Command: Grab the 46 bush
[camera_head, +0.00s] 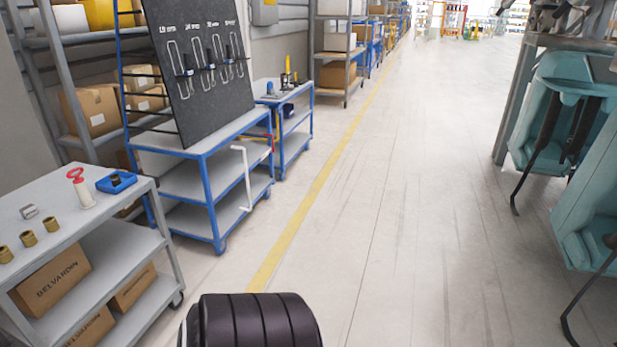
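Several short brass-coloured bushes stand in a slanting row near the front edge of the grey cart (137,200) at the left. One is at the picture's left edge (5,254), a middle bush (28,239) is beside it, and another bush (51,224) is farther along. No size marking can be read on them, so I cannot tell which is the 46 bush. A grey metal ring-like part (29,211) lies behind them. A blue tray (104,185) holding a small dark round part (115,179) sits at the cart's far end. Neither of my grippers is in view.
A white tool with a red ring handle (78,187) stands on the cart. Cardboard boxes (50,283) fill its lower shelves. A blue-framed trolley (208,146) with a dark hook board (197,62) stands beyond. Teal machinery (577,150) stands far right.

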